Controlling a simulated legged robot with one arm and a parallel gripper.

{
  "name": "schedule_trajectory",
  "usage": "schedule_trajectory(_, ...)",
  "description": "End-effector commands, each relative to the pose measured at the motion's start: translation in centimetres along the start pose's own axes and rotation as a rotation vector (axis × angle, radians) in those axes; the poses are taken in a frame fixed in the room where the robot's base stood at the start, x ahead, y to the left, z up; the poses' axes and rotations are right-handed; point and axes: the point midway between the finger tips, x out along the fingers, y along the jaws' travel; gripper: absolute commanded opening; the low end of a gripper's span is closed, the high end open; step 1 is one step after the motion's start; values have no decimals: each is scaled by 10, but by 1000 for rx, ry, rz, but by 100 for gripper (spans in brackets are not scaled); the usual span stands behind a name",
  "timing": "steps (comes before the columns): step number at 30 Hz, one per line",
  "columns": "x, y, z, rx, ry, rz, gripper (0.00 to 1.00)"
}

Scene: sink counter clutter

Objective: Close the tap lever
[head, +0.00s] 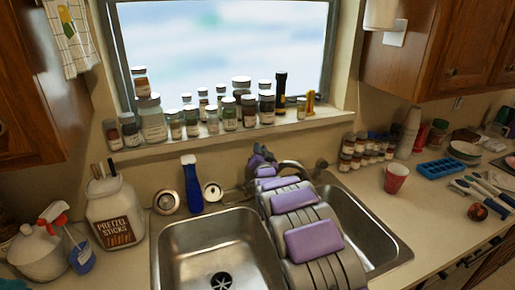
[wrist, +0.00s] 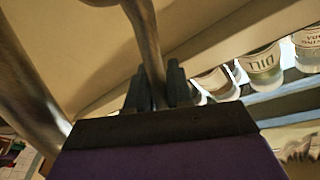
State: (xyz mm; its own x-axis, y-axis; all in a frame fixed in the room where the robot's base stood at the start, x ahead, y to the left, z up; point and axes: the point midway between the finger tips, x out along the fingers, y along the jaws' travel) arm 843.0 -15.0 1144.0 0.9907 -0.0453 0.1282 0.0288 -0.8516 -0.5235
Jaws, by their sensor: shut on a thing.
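My arm reaches over the sink divider to the tap, and my gripper (head: 262,157) is at the tap's base behind the sink. The grey metal tap spout (head: 293,165) curves out just right of it. In the wrist view, the two dark fingers of my gripper (wrist: 158,86) are closed on a slim metal bar, the tap lever (wrist: 147,35), which runs up between them. A thicker curved metal piece (wrist: 28,85), seemingly the spout, passes on the left. In the head view my gripper hides the lever, and its lower end is hidden in the wrist view.
Jars line the windowsill (head: 215,135) above; a jar labelled DILL (wrist: 262,65) is close in the wrist view. Both sink basins (head: 215,245) look empty.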

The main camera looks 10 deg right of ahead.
Motion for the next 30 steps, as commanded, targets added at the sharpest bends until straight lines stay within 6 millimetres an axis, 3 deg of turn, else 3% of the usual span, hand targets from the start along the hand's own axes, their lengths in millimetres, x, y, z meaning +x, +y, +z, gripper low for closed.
schedule_trajectory(13,-3,5,0,40,26,-8,0)
schedule_trajectory(14,-4,5,0,40,25,-8,22)
schedule_trajectory(20,-3,5,0,39,25,-9,41)
schedule_trajectory(30,-6,4,0,38,25,-10,42)
